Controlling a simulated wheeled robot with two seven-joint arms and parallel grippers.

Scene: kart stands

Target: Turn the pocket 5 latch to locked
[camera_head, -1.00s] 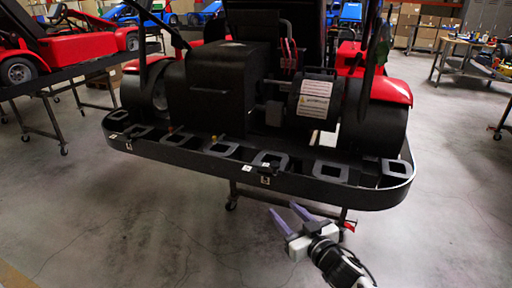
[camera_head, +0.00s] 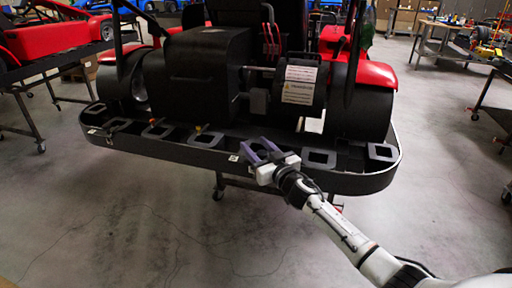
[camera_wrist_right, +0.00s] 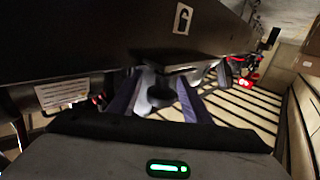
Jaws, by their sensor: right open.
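The kart's black rear bumper tray (camera_head: 165,149) runs across the head view, with grey-framed pockets along its top. My right gripper (camera_head: 259,148) is open at the tray's front wall, right of its middle, and covers the part of the wall behind it. In the right wrist view its two purple fingers (camera_wrist_right: 158,98) stand apart. A dark lever-like part, perhaps the latch (camera_wrist_right: 165,69), shows near and above the fingertips; I cannot tell its setting or whether they touch it. A white padlock label (camera_wrist_right: 183,18) is on the dark wall above. My left gripper is not in view.
A small white tag (camera_head: 233,158) sits on the tray front left of the gripper. Red and yellow knobs (camera_head: 198,128) stand on the tray further left. A red kart (camera_head: 40,40) on a stand is at far left. The floor (camera_head: 130,230) in front is clear.

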